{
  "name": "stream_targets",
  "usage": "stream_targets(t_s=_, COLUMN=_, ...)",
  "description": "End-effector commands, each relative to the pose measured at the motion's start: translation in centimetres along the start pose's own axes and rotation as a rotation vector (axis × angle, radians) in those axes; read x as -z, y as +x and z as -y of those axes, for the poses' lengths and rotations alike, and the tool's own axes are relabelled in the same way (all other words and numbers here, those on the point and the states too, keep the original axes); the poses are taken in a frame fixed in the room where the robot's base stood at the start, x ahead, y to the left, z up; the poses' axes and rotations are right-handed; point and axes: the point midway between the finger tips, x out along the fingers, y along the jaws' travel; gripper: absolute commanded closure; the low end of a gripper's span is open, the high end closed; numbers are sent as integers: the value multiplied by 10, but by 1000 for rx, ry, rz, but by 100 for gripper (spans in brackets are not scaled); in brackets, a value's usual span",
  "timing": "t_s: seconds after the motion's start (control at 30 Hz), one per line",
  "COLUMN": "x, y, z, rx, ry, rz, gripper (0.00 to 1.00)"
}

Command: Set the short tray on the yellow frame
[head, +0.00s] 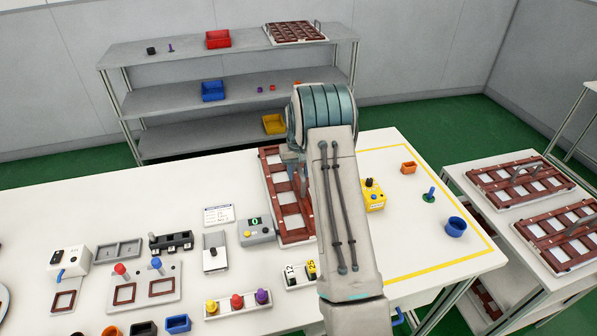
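A brown gridded tray (291,209) with pale cells lies on the white table, partly hidden by my arm. My gripper (298,172) is over this tray, mostly behind my arm; I cannot tell whether it is open or shut, or whether it touches the tray. The yellow frame (446,263) is a yellow outline on the right end of the table, its left part hidden by my arm. Two more brown trays with handles, a rear one (487,192) and a front one (549,247), lie on the side stand. I cannot tell for certain which tray is the short one.
Inside the yellow outline stand a yellow box (376,200), an orange bin (408,167), a green-based blue peg (430,195) and a blue cup (456,226). A grey device (257,231) stands left of the table tray. Another brown tray (294,32) is on the back shelf.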

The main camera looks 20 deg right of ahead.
Motion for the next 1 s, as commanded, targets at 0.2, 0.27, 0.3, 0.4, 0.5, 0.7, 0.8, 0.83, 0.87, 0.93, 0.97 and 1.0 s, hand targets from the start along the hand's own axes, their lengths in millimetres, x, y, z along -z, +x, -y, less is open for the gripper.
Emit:
stream_targets(t_s=0.2, x=0, y=-3, z=0, rx=0, ry=0, rz=0, gripper=64)
stream_targets(t_s=0.27, x=0, y=-7, z=0, rx=0, ry=0, rz=-2, gripper=64)
stream_targets(t_s=0.3, x=1, y=-12, z=0, rx=0, ry=0, rz=-4, gripper=64)
stream_targets(t_s=0.4, x=1, y=-30, z=0, rx=-1, ry=0, rz=-6, gripper=64)
stream_targets(t_s=0.5, x=1, y=-53, z=0, rx=-1, ry=0, rz=-5, gripper=64)
stream_targets(t_s=0.7, x=1, y=-94, z=0, rx=-1, ry=0, rz=-5, gripper=64)
stream_targets(t_s=0.8, x=1, y=-109, z=0, rx=0, ry=0, rz=-3, gripper=64)
stream_targets(t_s=0.83, x=1, y=-112, z=0, rx=0, ry=0, rz=-3, gripper=64)
stream_targets(t_s=0.87, x=1, y=-115, z=0, rx=0, ry=0, rz=-3, gripper=64)
stream_targets(t_s=0.93, x=0, y=-120, z=0, rx=0, ry=0, rz=-2, gripper=64)
stream_targets(t_s=0.97, x=-1, y=-123, z=1, rx=0, ry=0, rz=-2, gripper=64)
stream_targets(t_s=1.0, x=-3, y=-127, z=2, rx=0, ry=-1, rz=-4, gripper=64)
